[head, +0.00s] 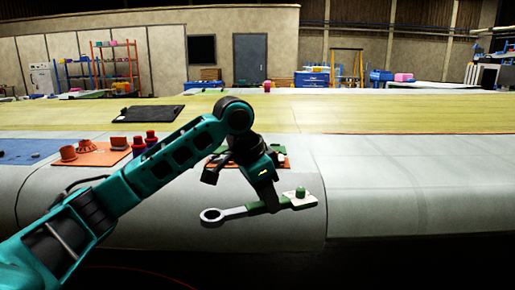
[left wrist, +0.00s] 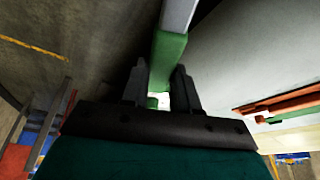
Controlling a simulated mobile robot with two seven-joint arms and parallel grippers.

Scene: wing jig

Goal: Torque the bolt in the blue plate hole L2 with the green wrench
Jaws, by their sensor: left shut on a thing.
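My left gripper (head: 266,203) is shut on the green grip of the green wrench (head: 236,213) and holds it in front of the curved grey wing surface. The wrench's ring end points left in the head view. A light end piece with a small green knob (head: 300,192) shows to the right of the gripper; I cannot tell if it belongs to the wrench. In the left wrist view the green grip (left wrist: 168,58) stands between the fingers, with a grey shank above it. The blue plate (head: 28,151) lies on the wing at the far left. Hole L2 and its bolt cannot be made out.
An orange plate (head: 100,159) with orange and dark red cups lies beside the blue plate. Another orange piece (head: 283,162) lies partly hidden behind my left gripper. A dark flat panel (head: 147,114) rests farther back. The wing's right side is clear.

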